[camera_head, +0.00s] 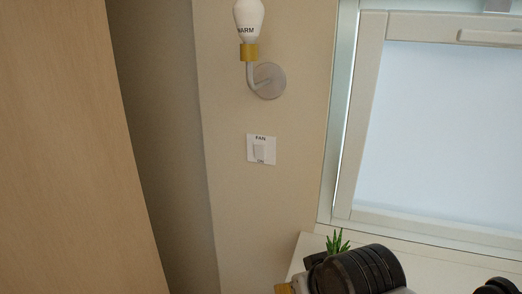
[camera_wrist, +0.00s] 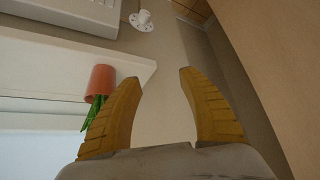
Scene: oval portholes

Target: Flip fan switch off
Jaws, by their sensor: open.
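The fan switch (camera_head: 261,149) is a small white wall plate marked FAN at the top and ON at the bottom, with a pale rocker in the middle. It is on the beige wall in the head view, below a lamp. I cannot make it out in the wrist view. My gripper (camera_wrist: 160,76) shows in the wrist view with two yellow fingers spread apart and nothing between them. In the head view my dark arm is at the bottom, with a bit of yellow at its left, below and right of the switch and apart from it.
A wall lamp (camera_head: 250,20) with a bulb marked WARM sticks out above the switch. A window (camera_head: 440,130) is at the right. A green plant (camera_head: 338,242) stands by my arm; its orange pot (camera_wrist: 101,80) shows in the wrist view. A wooden panel (camera_head: 65,150) fills the left.

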